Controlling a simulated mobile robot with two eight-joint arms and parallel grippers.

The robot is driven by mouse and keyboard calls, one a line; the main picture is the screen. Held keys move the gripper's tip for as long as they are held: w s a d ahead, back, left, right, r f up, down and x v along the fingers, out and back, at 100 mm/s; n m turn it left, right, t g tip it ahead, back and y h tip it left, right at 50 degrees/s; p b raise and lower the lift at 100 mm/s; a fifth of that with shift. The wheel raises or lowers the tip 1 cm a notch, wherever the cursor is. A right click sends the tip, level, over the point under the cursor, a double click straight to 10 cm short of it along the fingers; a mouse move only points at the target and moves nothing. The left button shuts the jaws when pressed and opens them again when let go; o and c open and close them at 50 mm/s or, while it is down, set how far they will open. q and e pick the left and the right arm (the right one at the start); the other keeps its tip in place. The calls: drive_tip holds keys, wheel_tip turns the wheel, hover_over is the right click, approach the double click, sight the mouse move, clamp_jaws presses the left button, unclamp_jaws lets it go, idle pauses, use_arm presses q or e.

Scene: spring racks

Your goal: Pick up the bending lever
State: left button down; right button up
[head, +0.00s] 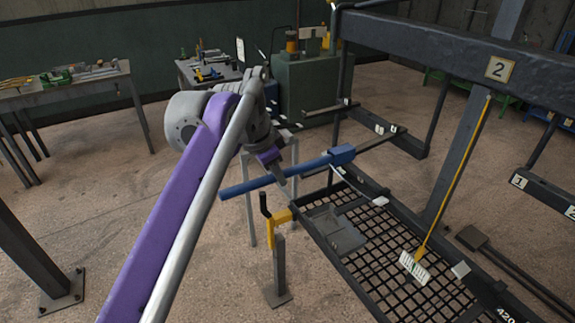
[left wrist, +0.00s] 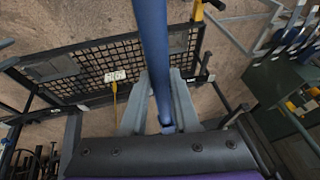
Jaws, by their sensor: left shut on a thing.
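The bending lever (head: 310,164) is a long blue bar with a thicker blue block at its right end. My left gripper (head: 281,176) is shut around the bar near its middle and holds it roughly level, above the floor and beside the rack. In the left wrist view the blue bar (left wrist: 152,45) runs up from between the two grey fingers (left wrist: 158,105). The part of the bar behind the fingers is hidden. My right gripper is not in view.
A dark rack (head: 440,45) with a mesh shelf (head: 385,262) stands at the right. A yellow-handled brush (head: 455,175) leans there. A post with a yellow bracket (head: 279,250) stands below the lever. A workbench (head: 75,90) and green cabinet (head: 312,85) are behind. Floor at lower left is mostly clear.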

use_arm(q)
drive_tip(key=s+a, duration=0.5)
drive_tip(key=s, duration=0.5)
drive_tip(key=shift+s+a, duration=0.2)
drive_tip(key=shift+a, duration=0.2)
drive_tip(key=c, duration=1.3)
unclamp_jaws()
clamp_jaws()
drive_tip(key=shift+a, duration=0.1)
drive_tip(key=s+a, duration=0.4)
drive_tip(key=a, duration=0.2)
drive_tip(key=shift+s+a+f, duration=0.3)
drive_tip(key=shift+s+a, duration=0.05)
